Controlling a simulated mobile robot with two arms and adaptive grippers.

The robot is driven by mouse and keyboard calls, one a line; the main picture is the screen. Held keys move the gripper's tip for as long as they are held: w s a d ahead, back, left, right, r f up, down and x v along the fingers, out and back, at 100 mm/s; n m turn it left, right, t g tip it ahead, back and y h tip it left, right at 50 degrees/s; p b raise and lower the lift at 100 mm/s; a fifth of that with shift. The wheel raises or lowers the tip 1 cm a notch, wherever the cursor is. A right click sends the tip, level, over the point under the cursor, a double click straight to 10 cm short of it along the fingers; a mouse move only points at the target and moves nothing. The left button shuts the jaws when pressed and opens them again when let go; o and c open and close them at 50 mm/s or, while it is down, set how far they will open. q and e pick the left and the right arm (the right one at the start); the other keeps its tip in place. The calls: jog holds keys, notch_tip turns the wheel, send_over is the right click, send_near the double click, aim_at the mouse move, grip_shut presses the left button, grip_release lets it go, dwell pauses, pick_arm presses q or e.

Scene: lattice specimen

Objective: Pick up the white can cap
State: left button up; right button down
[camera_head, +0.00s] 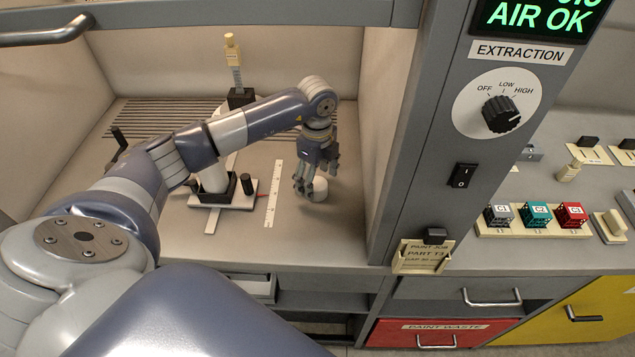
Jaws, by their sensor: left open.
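The white can cap (319,190) is a small white, rounded piece on the floor of the extraction booth. My left gripper (316,187) points down right at it, with its fingers open. The fingers partly cover the cap's left and upper side. I cannot tell whether a finger touches it. A white spray can (214,178) stands upright in a dark holder to the left of the gripper, partly behind my left arm. My right gripper does not show.
A white ruler (273,193) lies between the can stand and the cap. The booth's grey post (410,150) rises to the right of the gripper. A yellow-topped tool (234,65) stands at the back. Free booth floor (320,235) lies in front of the cap.

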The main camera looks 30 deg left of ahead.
pick_arm(q)
jog(key=shift+f, duration=1.2)
jog(key=shift+a, duration=0.1)
jog(key=c, duration=0.8)
jog(key=shift+o, duration=0.2)
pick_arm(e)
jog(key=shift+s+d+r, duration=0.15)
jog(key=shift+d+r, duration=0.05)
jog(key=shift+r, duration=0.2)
pick_arm(q)
jog(key=shift+r, duration=0.15)
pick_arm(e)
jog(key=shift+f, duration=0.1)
